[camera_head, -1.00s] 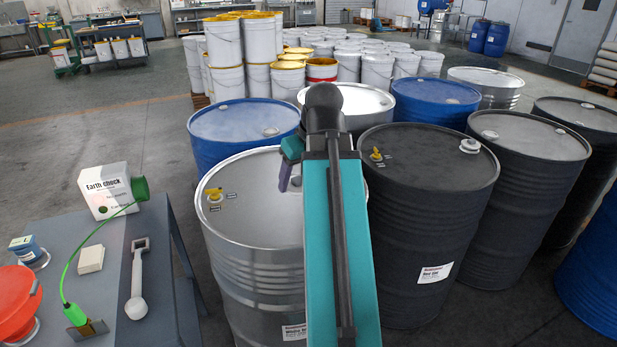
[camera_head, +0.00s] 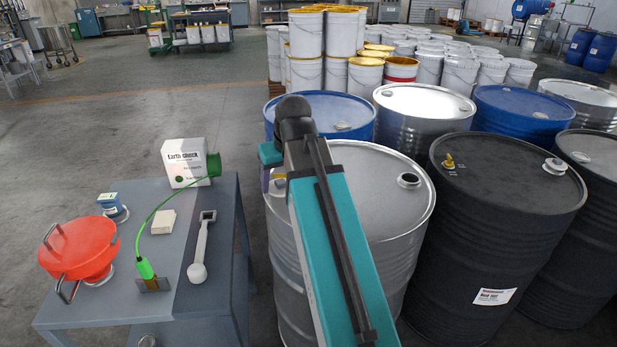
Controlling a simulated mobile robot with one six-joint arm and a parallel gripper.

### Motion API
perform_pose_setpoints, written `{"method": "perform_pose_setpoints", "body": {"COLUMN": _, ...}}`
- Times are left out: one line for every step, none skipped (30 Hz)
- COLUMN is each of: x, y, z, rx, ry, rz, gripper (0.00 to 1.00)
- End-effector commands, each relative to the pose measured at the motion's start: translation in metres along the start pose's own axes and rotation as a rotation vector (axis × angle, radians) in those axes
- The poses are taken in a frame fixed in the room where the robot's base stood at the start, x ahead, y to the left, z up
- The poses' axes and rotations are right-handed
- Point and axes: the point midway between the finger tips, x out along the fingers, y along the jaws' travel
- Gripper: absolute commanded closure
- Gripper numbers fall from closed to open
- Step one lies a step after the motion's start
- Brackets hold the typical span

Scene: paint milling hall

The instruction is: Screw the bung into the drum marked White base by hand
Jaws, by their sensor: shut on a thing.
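The steel drum (camera_head: 378,205) stands in the centre, partly behind my teal arm. Its label is hidden now; the earlier view shows a label that seems to begin "White b". On the right of its lid is an open bung hole (camera_head: 408,180) with a dark inside. My gripper (camera_head: 266,182) shows only in part, as a small purple and grey piece left of my arm, over the drum's left rim. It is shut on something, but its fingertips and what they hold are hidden. I see no loose bung.
A dark drum (camera_head: 507,185) with a yellow fitting stands close on the right, and a blue drum (camera_head: 335,106) behind. On the left, a grey table (camera_head: 95,317) holds an earth check box (camera_head: 187,163), a green clamp (camera_head: 146,270), a wrench-like tool (camera_head: 201,250) and a red funnel (camera_head: 78,250).

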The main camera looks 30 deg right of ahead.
Motion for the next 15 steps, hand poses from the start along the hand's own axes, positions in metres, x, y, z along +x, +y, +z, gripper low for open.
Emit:
{"method": "perform_pose_setpoints", "body": {"x": 0.008, "y": -0.015, "z": -0.004, "rx": -0.01, "ry": -0.001, "rz": -0.004, "gripper": 0.59}}
{"method": "perform_pose_setpoints", "body": {"x": 0.012, "y": -0.022, "z": -0.006, "rx": -0.015, "ry": 0.0, "rz": -0.005, "gripper": 0.59}}
{"method": "perform_pose_setpoints", "body": {"x": 0.017, "y": -0.032, "z": -0.009, "rx": -0.019, "ry": 0.001, "rz": -0.006, "gripper": 0.59}}
{"method": "perform_pose_setpoints", "body": {"x": 0.022, "y": -0.04, "z": -0.01, "rx": -0.022, "ry": 0.001, "rz": -0.007, "gripper": 0.59}}
{"method": "perform_pose_setpoints", "body": {"x": 0.026, "y": -0.047, "z": -0.011, "rx": -0.026, "ry": 0.001, "rz": -0.008, "gripper": 0.59}}
{"method": "perform_pose_setpoints", "body": {"x": 0.032, "y": -0.058, "z": -0.013, "rx": -0.032, "ry": 0.002, "rz": -0.01, "gripper": 0.59}}
{"method": "perform_pose_setpoints", "body": {"x": 0.037, "y": -0.066, "z": -0.013, "rx": -0.035, "ry": 0.003, "rz": -0.012, "gripper": 0.59}}
{"method": "perform_pose_setpoints", "body": {"x": 0.043, "y": -0.074, "z": -0.014, "rx": -0.039, "ry": 0.004, "rz": -0.013, "gripper": 0.59}}
{"method": "perform_pose_setpoints", "body": {"x": 0.051, "y": -0.084, "z": -0.014, "rx": -0.044, "ry": 0.005, "rz": -0.015, "gripper": 0.59}}
{"method": "perform_pose_setpoints", "body": {"x": 0.059, "y": -0.092, "z": -0.014, "rx": -0.048, "ry": 0.006, "rz": -0.015, "gripper": 0.59}}
{"method": "perform_pose_setpoints", "body": {"x": 0.066, "y": -0.099, "z": -0.013, "rx": -0.052, "ry": 0.006, "rz": -0.016, "gripper": 0.59}}
{"method": "perform_pose_setpoints", "body": {"x": 0.074, "y": -0.108, "z": -0.012, "rx": -0.056, "ry": 0.007, "rz": -0.017, "gripper": 0.59}}
{"method": "perform_pose_setpoints", "body": {"x": 0.079, "y": -0.113, "z": -0.011, "rx": -0.057, "ry": 0.008, "rz": -0.018, "gripper": 0.59}}
{"method": "perform_pose_setpoints", "body": {"x": 0.084, "y": -0.118, "z": -0.01, "rx": -0.059, "ry": 0.009, "rz": -0.019, "gripper": 0.59}}
{"method": "perform_pose_setpoints", "body": {"x": 0.091, "y": -0.124, "z": -0.009, "rx": -0.062, "ry": 0.01, "rz": -0.02, "gripper": 0.59}}
